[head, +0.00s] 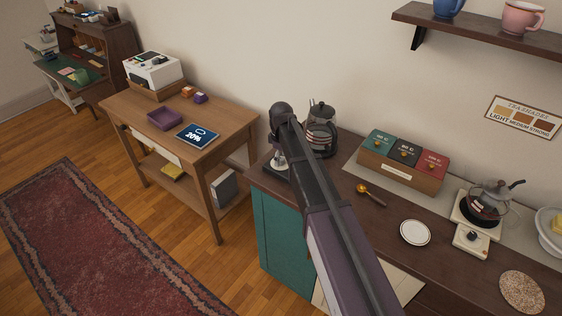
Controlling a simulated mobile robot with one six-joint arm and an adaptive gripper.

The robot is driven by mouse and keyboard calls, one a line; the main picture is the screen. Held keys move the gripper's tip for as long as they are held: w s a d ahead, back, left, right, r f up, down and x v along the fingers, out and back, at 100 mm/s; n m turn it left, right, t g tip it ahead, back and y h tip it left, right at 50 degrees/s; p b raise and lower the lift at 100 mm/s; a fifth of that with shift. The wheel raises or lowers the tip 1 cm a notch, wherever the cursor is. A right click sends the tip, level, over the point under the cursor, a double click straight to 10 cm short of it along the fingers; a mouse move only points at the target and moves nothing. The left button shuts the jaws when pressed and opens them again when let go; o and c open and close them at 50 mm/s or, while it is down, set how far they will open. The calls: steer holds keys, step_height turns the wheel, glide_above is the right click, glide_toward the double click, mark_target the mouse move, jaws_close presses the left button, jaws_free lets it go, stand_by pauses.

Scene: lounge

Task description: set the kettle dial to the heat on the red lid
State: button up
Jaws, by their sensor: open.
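The kettle (487,209), with a grey top and dark handle, stands on a pale base at the right of the counter. Its dial (472,239) is a small knob on a pale block in front; its setting is too small to read. The red lid (430,166) is the rightmost of three tea lids in a wooden box; its heat marking is too small to read surely. My gripper (279,158) hangs at the counter's left end, far left of the kettle and dial. It is open, partly hidden by my arm, and I see nothing held.
A teal lid (380,143) and a black lid (404,152) share the box. A glass press (321,130) stands close to my gripper. A spoon (371,195), a white saucer (415,232) and a round speckled mat (522,291) lie on the counter. A shelf (480,31) overhangs.

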steer(key=shift+f, duration=0.15)
jaws_close()
stand_by(0.4)
steer(key=shift+m, duration=0.3)
steer(key=m, duration=0.4)
steer(key=shift+s+m, duration=0.1)
steer(key=shift+m, duration=0.3)
steer(key=m, duration=1.2)
steer(key=shift+m, duration=0.3)
steer(key=m, duration=0.6)
